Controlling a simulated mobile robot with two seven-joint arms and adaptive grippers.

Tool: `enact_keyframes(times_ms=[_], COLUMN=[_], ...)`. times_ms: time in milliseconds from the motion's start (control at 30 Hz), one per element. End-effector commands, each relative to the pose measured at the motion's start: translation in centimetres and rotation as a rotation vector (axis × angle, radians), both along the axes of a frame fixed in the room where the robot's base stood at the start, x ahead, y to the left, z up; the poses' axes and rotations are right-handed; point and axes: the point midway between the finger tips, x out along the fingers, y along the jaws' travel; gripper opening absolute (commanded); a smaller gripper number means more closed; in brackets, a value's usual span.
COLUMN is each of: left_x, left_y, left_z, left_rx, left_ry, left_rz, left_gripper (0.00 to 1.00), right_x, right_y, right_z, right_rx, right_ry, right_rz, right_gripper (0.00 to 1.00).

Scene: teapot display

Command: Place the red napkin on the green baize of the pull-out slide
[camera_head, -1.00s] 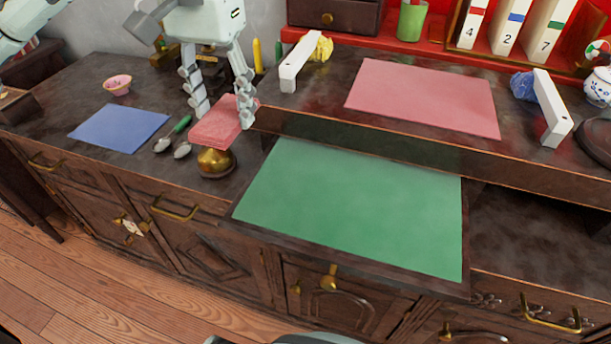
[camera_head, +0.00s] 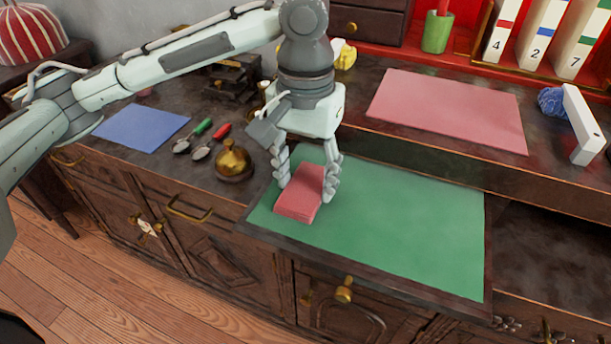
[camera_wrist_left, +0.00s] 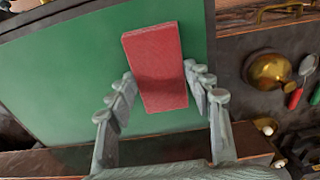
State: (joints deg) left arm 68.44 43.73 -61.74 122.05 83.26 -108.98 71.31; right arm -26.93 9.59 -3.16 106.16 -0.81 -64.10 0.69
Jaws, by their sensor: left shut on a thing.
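The red napkin (camera_head: 301,194) is a folded block between the fingers of my left gripper (camera_head: 306,190), which is shut on it. The napkin is over the left part of the green baize (camera_head: 400,230) of the pull-out slide. It is low, at or just above the baize; I cannot tell whether it touches. In the left wrist view the napkin (camera_wrist_left: 156,66) lies between the fingertips (camera_wrist_left: 160,92) with green baize (camera_wrist_left: 60,75) around it. My right gripper is not in view.
A blue mat (camera_head: 142,127) lies farther left. A white block (camera_head: 582,125) stands at right. Most of the baize is clear.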

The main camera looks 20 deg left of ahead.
Motion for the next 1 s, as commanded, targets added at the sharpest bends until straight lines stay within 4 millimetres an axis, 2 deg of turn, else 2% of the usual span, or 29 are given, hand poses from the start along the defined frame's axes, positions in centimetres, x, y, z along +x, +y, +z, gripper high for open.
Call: enact_keyframes(times_ms=[267,300,433,800,900,1000], left_x=[0.0,0.0,0.0,0.1,0.1,0.1], left_y=[0.0,0.0,0.0,0.0,0.0,0.0], left_z=[-0.1,-0.2,-0.2,0.0,1.4,3.3], left_rx=[0.000,0.000,0.000,0.000,0.000,-0.001], left_ry=[0.001,0.001,0.000,-0.002,-0.003,-0.004], left_rz=[0.000,0.000,0.000,0.000,0.000,0.000], left_gripper=[0.22,0.54,0.71,0.71,0.71,0.71], right_x=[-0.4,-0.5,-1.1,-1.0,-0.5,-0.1], right_y=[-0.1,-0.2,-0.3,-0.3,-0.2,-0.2], right_z=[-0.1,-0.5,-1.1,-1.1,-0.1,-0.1], right_rx=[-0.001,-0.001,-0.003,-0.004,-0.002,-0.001], right_ry=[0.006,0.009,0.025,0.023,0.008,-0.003], right_rz=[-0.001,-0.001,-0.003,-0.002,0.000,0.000], right_gripper=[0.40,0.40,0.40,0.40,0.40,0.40])
